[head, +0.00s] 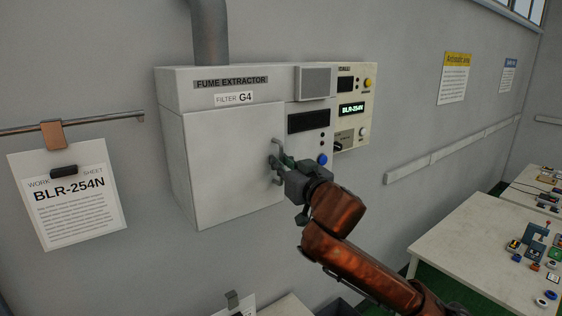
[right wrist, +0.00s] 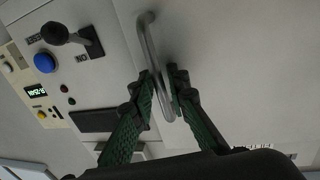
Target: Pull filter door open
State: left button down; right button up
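The filter door (head: 232,165) is a large pale panel on the front of the fume extractor (head: 172,88), below the label "FILTER G4". It looks closed, with no clear gap at its edges. Its grey bar handle (head: 276,147) is near its right edge. The handle also shows in the right wrist view (right wrist: 148,38). My right gripper (head: 283,162) is at the handle. In the right wrist view its green fingers (right wrist: 162,80) lie on both sides of the bar, close against it, and look shut on it. My left gripper is not in view.
A control panel with a blue button (head: 322,159) is right of the door, close to my right gripper. A beige unit (head: 368,85) is beside it. A work sheet (head: 68,205) hangs from a rail at left. A white table (head: 455,235) stands at right.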

jog(key=shift+c, duration=0.4)
grip_shut()
